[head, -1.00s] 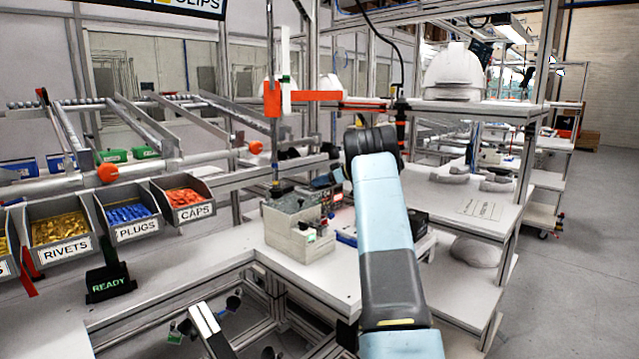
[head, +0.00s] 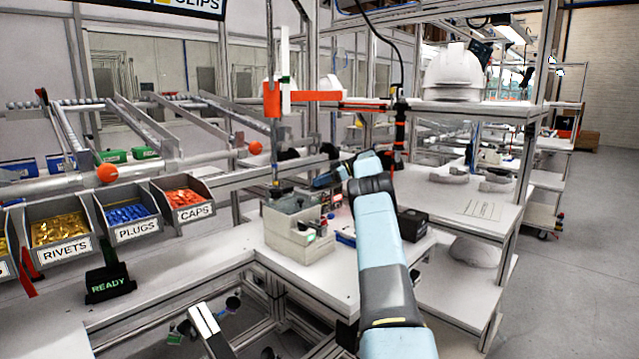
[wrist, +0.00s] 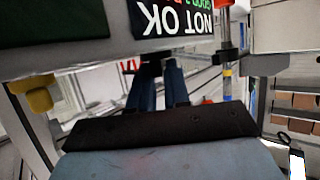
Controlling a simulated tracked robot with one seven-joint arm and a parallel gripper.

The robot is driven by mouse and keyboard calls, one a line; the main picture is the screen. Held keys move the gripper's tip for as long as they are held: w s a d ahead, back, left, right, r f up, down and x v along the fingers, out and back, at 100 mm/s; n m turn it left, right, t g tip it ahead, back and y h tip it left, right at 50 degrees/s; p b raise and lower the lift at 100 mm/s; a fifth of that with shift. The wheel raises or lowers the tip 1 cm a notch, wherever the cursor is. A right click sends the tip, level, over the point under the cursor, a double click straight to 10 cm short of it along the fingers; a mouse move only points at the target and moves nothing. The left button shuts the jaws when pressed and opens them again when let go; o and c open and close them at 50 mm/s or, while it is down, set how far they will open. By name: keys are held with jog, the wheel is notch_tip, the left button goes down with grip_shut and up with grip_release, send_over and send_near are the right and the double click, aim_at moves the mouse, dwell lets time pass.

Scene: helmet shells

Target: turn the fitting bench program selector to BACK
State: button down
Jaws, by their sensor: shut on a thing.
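The fitting bench (head: 335,278) carries a grey-beige control box (head: 287,245) with small lit indicators. My arm reaches over the bench, and its far end points left, just behind the box in the head view. In the wrist view my gripper (wrist: 163,68) shows as two dark blue fingers, close together, with their tips under a dark panel (wrist: 172,18) that reads NOT OK upside down. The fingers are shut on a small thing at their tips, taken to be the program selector. The selector itself is hidden, and its pointer and the BACK mark cannot be read.
Bins of rivets (head: 63,252), plugs (head: 133,231) and caps (head: 193,213) stand on the left, by a READY sign (head: 108,284). A white helmet shell (head: 455,72) sits on the upper right shelf. A post with an orange bar (head: 318,96) rises behind the box.

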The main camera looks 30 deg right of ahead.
aim_at(320, 187)
jog(key=shift+f+g, duration=0.5)
jog(key=shift+f, duration=0.05)
jog(key=c, duration=1.4)
grip_release()
jog(key=shift+s+r, duration=0.1)
jog(key=shift+o, duration=1.1)
jog(key=shift+r, duration=0.25)
jog(key=shift+r, duration=1.3)
jog(key=shift+s+a+r, duration=0.1)
jog(key=shift+s+r, duration=0.1)
jog(key=shift+r, duration=0.25)
jog(key=shift+s+a+r, duration=0.1)
jog(key=shift+s+r, duration=0.05)
jog(key=shift+r, duration=0.25)
jog(key=s+a+r, duration=0.3)
jog(key=s+r, duration=0.5)
jog(key=s, duration=0.4)
jog(key=shift+s+a+r, duration=0.2)
jog(key=shift+a, duration=0.1)
